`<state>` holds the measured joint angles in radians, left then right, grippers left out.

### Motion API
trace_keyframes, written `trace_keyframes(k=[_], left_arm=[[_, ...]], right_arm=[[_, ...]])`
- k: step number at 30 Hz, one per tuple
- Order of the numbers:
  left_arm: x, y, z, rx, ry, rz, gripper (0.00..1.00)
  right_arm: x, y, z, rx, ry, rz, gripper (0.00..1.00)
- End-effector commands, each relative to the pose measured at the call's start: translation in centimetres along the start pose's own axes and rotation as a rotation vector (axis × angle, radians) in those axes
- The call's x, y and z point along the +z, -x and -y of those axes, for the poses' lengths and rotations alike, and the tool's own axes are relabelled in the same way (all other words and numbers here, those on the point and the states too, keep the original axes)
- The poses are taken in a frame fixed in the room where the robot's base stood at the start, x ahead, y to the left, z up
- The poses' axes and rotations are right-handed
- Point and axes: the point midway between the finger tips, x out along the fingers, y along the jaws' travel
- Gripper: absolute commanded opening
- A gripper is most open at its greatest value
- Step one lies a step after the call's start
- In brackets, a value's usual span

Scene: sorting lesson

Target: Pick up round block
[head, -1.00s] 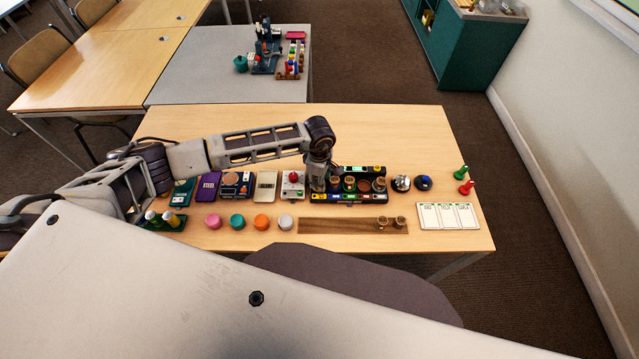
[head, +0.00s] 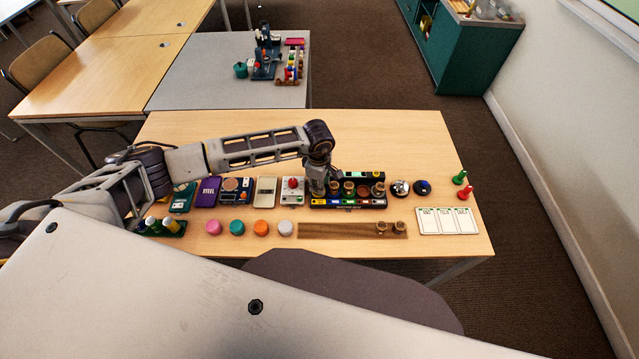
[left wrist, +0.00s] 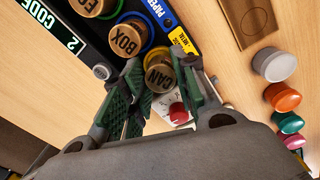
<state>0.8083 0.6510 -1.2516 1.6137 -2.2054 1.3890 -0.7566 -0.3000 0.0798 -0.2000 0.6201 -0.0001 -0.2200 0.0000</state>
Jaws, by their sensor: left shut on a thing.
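A round wooden block marked CAN (left wrist: 160,78) is between the fingers of my left gripper (left wrist: 152,92) in the left wrist view. The fingers are shut on its sides. A yellow ring shows at its edge; I cannot tell whether the block is still seated. In the head view my left gripper (head: 317,188) points down at the left end of the dark sorting rack (head: 348,203) and hides this block. Another round block marked BOX (left wrist: 127,38) stands in a blue ring beside it. More round blocks (head: 378,189) stand further right. My right gripper is not in view.
A box with a red knob (head: 292,189) stands just left of the rack. Coloured round caps (head: 237,227) are in front. White cards (head: 448,221) lie right. The back of the table (head: 390,135) is clear.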

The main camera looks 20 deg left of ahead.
Motion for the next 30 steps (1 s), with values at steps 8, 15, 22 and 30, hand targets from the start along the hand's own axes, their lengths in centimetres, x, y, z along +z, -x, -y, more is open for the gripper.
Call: trace_keyframes(k=[8, 15, 22, 30], left_arm=[[0.0, 3.1, -0.2, 0.003, 0.000, 0.000, 0.15], [0.0, 6.0, -0.3, 0.001, -0.001, 0.000, 0.15], [0.0, 8.1, -0.5, 0.002, -0.001, 0.001, 0.15], [0.0, 9.0, -0.5, 0.000, 0.000, 0.000, 0.15]], right_arm=[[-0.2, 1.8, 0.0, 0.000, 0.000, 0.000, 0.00], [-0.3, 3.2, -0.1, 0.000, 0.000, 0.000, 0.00], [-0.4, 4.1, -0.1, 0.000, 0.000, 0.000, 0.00], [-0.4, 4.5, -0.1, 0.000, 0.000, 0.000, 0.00]])
